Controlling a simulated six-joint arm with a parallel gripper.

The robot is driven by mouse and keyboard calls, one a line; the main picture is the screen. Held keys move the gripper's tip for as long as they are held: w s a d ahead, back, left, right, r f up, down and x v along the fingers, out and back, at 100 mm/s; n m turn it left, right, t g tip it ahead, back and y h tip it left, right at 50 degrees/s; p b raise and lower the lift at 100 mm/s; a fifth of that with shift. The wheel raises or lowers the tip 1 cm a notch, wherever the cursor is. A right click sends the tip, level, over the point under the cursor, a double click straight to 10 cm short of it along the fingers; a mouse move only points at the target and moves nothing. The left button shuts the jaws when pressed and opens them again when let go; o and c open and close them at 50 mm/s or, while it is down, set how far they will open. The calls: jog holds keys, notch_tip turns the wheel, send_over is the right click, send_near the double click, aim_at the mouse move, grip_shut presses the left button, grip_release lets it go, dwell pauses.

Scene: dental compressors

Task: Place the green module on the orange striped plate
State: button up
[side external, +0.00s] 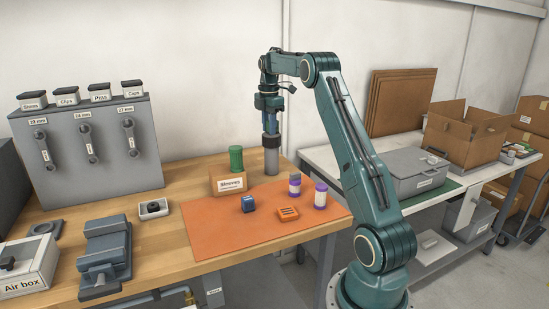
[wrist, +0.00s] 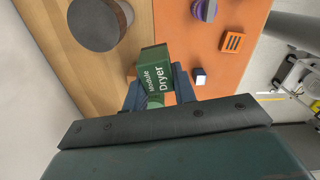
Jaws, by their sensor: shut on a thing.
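The green module (wrist: 154,70), a box with white "Dryer Module" lettering, sits between the blue fingers of my gripper (wrist: 158,88) in the wrist view. My gripper is shut on it. In the side view my gripper (side external: 270,138) hangs over the back of the bench, and the module is hard to make out there. The orange striped plate (side external: 288,213) is a small orange block with dark slots, lying on the orange mat. It also shows in the wrist view (wrist: 233,42), up and right of the module and apart from it. Its top looks empty.
The orange mat (side external: 220,240) also bears a blue block (side external: 249,203) and two purple-banded containers (side external: 294,186) (side external: 320,196). A "Sleeves" box (side external: 228,182), a green ribbed jar (side external: 236,158) and a grey cylinder (side external: 272,162) stand towards the back. The mat's front is clear.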

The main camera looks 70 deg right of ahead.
jog(key=a, duration=0.2)
notch_tip(320, 180, up, 2)
jog(key=m, duration=0.2)
send_over(283, 212)
jog(key=shift+s, duration=0.1)
dwell(0.4)
jog(key=shift+f, duration=0.1)
notch_tip(283, 212, down, 20)
jog(key=shift+r, duration=0.15)
dwell(0.9)
jog(key=o, duration=1)
